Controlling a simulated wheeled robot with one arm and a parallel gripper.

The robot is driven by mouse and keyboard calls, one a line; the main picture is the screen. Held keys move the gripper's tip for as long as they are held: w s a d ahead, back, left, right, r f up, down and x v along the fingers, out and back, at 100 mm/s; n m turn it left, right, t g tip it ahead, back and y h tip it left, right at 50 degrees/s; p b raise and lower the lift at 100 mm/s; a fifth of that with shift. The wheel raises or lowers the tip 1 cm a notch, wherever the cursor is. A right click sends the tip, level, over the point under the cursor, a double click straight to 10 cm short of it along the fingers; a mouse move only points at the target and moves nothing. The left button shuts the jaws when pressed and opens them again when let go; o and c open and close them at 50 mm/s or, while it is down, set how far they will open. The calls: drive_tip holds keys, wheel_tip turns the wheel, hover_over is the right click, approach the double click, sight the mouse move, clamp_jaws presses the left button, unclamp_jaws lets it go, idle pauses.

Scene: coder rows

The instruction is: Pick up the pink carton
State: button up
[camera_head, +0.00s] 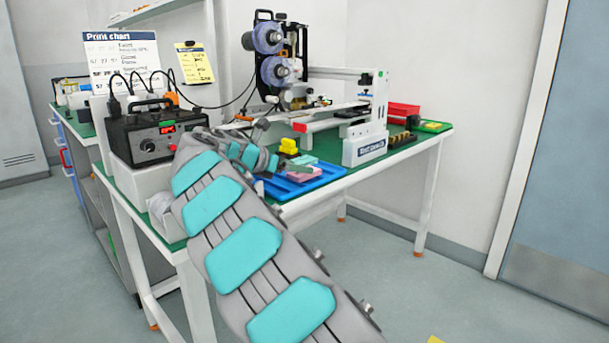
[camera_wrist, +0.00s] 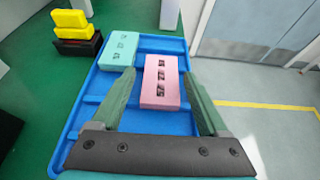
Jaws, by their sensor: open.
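The pink carton (camera_wrist: 160,82) lies in the blue tray (camera_wrist: 88,99), with dark print on its top. In the wrist view my gripper (camera_wrist: 166,88) is open, with one green finger on each side of the carton's near part. A gap shows between the carton and each finger; I cannot tell how high the fingers are above the tray. In the head view the pink carton (camera_head: 304,174) shows in the blue tray (camera_head: 283,190) on the green table, partly hidden by my gripper (camera_head: 295,166).
A teal carton (camera_wrist: 119,50) lies in the tray just left of the pink one. Yellow blocks on a black holder (camera_wrist: 77,47) stand left of the tray. A white-framed coder machine (camera_head: 365,145) stands behind. A black control box (camera_head: 157,130) stands left of my arm.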

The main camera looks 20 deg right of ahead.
drive_tip(key=x, duration=0.4)
drive_tip(key=shift+s+d, duration=0.1)
drive_tip(key=shift+d, duration=0.05)
drive_tip(key=c, duration=1.2)
drive_tip(key=shift+r, duration=1.8)
drive_tip(key=s+d, duration=0.3)
drive_tip(key=d, duration=0.1)
drive_tip(key=s+d+r, duration=0.1)
drive_tip(key=s+d, duration=0.2)
drive_tip(key=d, duration=0.1)
drive_tip(key=s+d, duration=0.3)
drive_tip(key=d, duration=0.1)
drive_tip(key=shift+s+d+r, duration=0.2)
drive_tip(key=shift+s+d, duration=0.1)
drive_tip(key=shift+d, duration=0.1)
drive_tip(key=shift+s, duration=0.1)
